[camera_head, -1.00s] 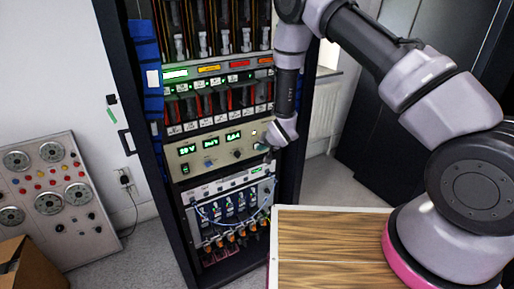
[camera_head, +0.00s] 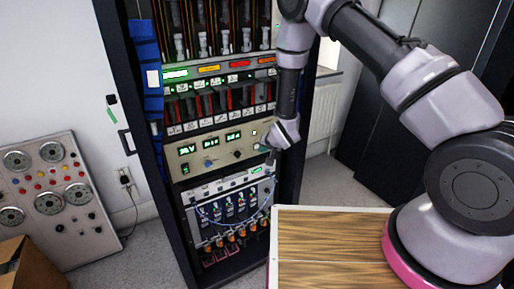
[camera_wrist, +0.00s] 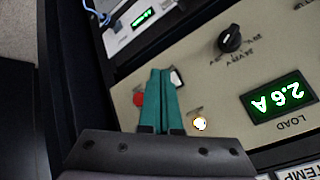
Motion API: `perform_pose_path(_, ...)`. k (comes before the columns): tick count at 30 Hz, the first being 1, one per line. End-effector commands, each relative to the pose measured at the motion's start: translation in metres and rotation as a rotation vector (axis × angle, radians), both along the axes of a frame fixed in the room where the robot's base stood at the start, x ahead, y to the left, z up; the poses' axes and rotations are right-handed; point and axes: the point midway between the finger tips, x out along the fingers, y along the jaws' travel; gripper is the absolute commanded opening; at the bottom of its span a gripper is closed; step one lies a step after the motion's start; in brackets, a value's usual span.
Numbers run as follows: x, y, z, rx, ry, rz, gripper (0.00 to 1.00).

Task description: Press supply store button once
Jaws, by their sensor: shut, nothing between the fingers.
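The beige supply panel (camera_head: 222,156) sits in the rack with green displays and knobs. In the wrist view its face (camera_wrist: 190,60) carries a red button (camera_wrist: 139,99), a white button or switch (camera_wrist: 177,77) and a lit whitish button (camera_wrist: 200,124). Their labels are too small to read, so I cannot tell which is the store button. My gripper (camera_wrist: 160,72) is shut and empty, its teal fingers over the panel between the red and white controls. Contact cannot be told. In the head view my gripper (camera_head: 268,149) is at the panel's right end.
A black knob (camera_wrist: 229,38) and a green load display (camera_wrist: 278,98) are near my fingers. The dark rack frame (camera_head: 291,165) stands close to my wrist. A wooden-topped surface (camera_head: 325,250) lies below right. A dial panel (camera_head: 48,195) leans at left.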

Motion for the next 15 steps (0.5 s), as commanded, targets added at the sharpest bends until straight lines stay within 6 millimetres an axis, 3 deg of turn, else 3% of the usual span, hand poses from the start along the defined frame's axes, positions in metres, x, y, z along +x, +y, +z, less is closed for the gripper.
perform_pose_path(8,-0.002,-0.002,0.000,-0.001,0.000,-0.001,0.00)
perform_pose_path(15,-0.020,-0.015,0.000,-0.001,0.001,-0.002,0.00)
